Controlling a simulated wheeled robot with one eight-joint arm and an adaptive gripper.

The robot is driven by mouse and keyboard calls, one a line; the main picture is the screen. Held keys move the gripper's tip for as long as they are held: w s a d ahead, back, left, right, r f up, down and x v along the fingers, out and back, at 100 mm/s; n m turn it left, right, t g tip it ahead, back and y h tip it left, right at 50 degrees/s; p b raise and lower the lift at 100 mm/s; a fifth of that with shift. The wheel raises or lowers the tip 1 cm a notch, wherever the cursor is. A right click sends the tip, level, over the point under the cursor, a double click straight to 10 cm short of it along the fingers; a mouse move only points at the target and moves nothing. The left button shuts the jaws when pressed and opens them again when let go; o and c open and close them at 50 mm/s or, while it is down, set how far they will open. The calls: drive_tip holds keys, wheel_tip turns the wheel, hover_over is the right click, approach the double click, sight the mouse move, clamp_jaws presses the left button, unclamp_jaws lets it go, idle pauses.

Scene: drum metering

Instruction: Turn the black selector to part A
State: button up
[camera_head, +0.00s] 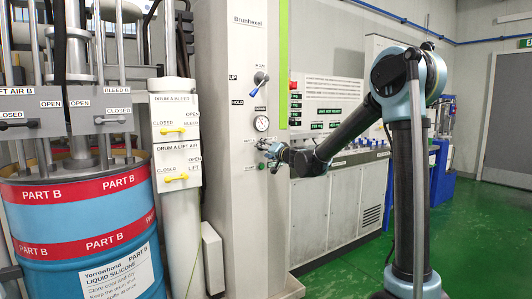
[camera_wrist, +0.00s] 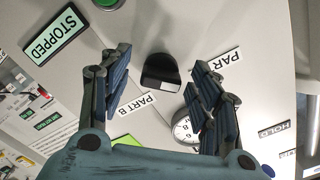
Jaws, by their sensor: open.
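The black selector (camera_wrist: 160,70) shows in the wrist view on the pale panel, between the two fingers of my gripper. A PART B label (camera_wrist: 137,104) lies below it to the left, and a PART A label (camera_wrist: 222,60), partly covered by a finger, to its right. I cannot tell which label the selector points to. My gripper is open, one finger on each side of the selector, with no clear contact. In the head view my gripper (camera_head: 271,151) is at the front of the tall pale column (camera_head: 232,100), below the gauge; the selector is hidden there.
The round gauge (camera_head: 261,123) is close above my gripper; it also shows in the wrist view (camera_wrist: 184,130). A blue lever (camera_head: 260,80) stands higher on the column. A STOPPED sign (camera_wrist: 60,34) is near the selector. The blue PART B drum (camera_head: 85,235) stands at left.

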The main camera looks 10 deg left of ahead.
drive_tip(key=v, duration=1.2)
drive_tip(key=s+d+f+g+h, duration=0.3)
drive_tip(key=s+d+f, duration=0.6)
drive_tip(key=s+d, duration=0.3)
drive_tip(key=s+d+f+g+h, duration=0.4)
drive_tip(key=s+d+f, duration=0.6)
drive_tip(key=s+d, duration=0.3)
drive_tip(key=s+d+f+g+h, duration=0.3)
drive_tip(key=s+d+f+h, duration=0.2)
drive_tip(key=s+d+f, duration=0.4)
drive_tip(key=s+d, duration=0.3)
drive_tip(key=shift+s+d+f+g+h, duration=0.25)
drive_tip(key=shift+s+g+h, duration=0.05)
drive_tip(key=shift+h, duration=0.1)
